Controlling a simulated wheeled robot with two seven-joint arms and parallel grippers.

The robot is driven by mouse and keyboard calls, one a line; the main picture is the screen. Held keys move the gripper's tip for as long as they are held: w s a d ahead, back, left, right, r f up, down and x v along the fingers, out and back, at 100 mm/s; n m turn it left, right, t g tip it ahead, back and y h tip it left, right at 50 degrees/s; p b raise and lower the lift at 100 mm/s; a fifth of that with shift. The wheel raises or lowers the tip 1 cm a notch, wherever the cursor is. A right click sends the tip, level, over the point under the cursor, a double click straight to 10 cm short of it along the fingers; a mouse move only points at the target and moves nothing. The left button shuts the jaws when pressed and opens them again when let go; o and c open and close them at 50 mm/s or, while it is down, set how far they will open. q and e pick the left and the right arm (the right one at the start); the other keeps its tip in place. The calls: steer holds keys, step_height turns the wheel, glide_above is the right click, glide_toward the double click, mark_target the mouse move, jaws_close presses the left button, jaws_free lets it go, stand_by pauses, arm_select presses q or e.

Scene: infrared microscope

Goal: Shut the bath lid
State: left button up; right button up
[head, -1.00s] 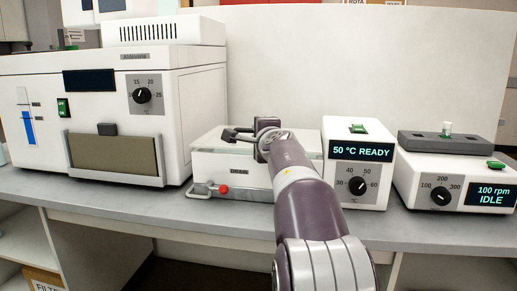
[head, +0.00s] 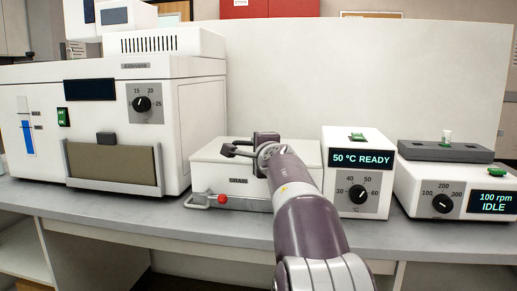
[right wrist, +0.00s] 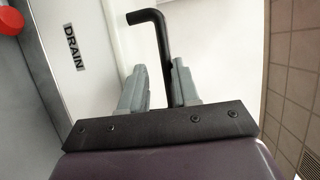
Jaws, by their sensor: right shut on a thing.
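The water bath (head: 207,172) is a low white box marked DRAIN in the middle of the bench. Its white lid (head: 212,151) looks flat on top in the head view, though my arm covers much of it, so a small gap cannot be ruled out. My right gripper (head: 238,150) is over the lid. In the right wrist view, the right gripper (right wrist: 160,76) is shut on the bent black lid handle (right wrist: 162,40), with the white lid (right wrist: 128,45) beneath. My left gripper is out of view.
A large white instrument (head: 205,125) stands close on the left. A heater control box (head: 357,150) reading 50 °C READY and a stirrer unit (head: 420,180) reading IDLE stand on the right.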

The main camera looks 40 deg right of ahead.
steer(key=shift+f, duration=0.3)
steer(key=b+v, duration=0.1)
steer(key=v, duration=1.1)
steer(key=shift+s+r, duration=0.3)
steer(key=shift+s, duration=0.05)
steer(key=shift+a, duration=0.15)
